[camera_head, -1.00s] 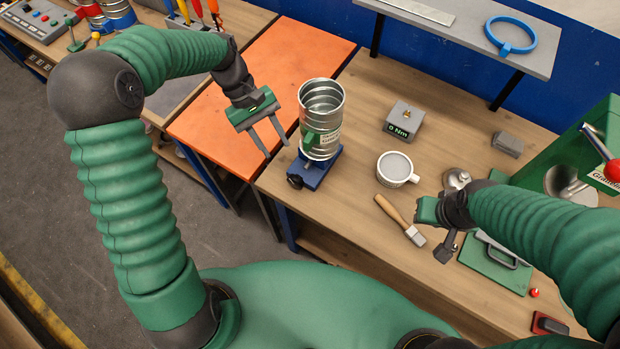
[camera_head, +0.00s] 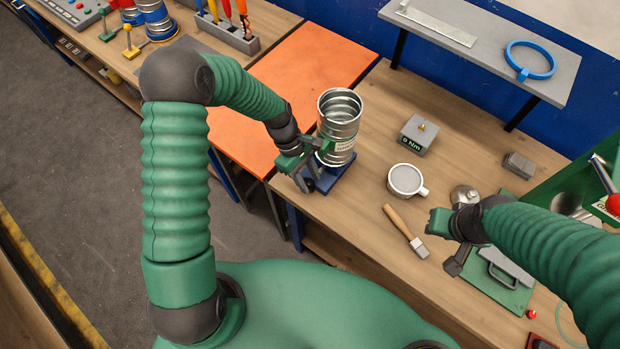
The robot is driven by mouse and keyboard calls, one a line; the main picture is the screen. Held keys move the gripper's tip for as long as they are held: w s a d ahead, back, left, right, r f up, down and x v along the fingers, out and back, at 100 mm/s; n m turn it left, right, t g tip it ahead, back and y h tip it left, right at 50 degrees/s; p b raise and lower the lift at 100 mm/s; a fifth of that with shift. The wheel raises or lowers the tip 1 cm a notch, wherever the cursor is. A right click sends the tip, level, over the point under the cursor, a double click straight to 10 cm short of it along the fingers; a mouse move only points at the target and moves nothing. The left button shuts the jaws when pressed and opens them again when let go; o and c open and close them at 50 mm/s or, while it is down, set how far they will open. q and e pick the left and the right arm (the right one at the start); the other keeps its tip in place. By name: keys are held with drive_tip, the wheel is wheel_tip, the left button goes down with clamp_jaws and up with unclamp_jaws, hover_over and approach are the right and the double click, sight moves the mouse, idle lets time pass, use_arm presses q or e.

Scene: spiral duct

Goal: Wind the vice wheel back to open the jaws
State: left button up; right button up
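A blue vice (camera_head: 340,177) stands at the left front corner of the wooden bench. A ribbed silver duct (camera_head: 338,118) stands upright at it, with a label on its side. The vice's small dark wheel (camera_head: 309,184) faces the bench's front left edge and is partly covered by my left gripper. My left gripper (camera_head: 303,183) is down at the wheel, its fingers beside or around it; I cannot tell whether they touch or grip. My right gripper (camera_head: 455,266) hangs over the bench by a green plate, away from the vice; its finger gap is not clear.
Right of the vice are a grey torque block reading "0 Nm" (camera_head: 419,134), a white mug (camera_head: 406,181) and a wooden-handled brush (camera_head: 405,230). An orange-topped table (camera_head: 300,80) adjoins on the left. A grey shelf (camera_head: 480,35) holds a blue ring (camera_head: 530,61).

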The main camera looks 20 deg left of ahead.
use_arm(q)
drive_tip(key=shift+d+f, duration=0.1)
drive_tip(key=shift+f, duration=0.55)
drive_tip(key=shift+a, duration=0.4)
drive_tip(key=shift+s, duration=0.1)
drive_tip(key=c, duration=0.4)
drive_tip(key=shift+d, duration=0.25)
clamp_jaws()
use_arm(e)
drive_tip(key=shift+a+r, duration=0.15)
drive_tip(key=shift+a, duration=0.25)
use_arm(q)
drive_tip(key=shift+a, duration=0.15)
use_arm(e)
drive_tip(key=shift+a, duration=0.1)
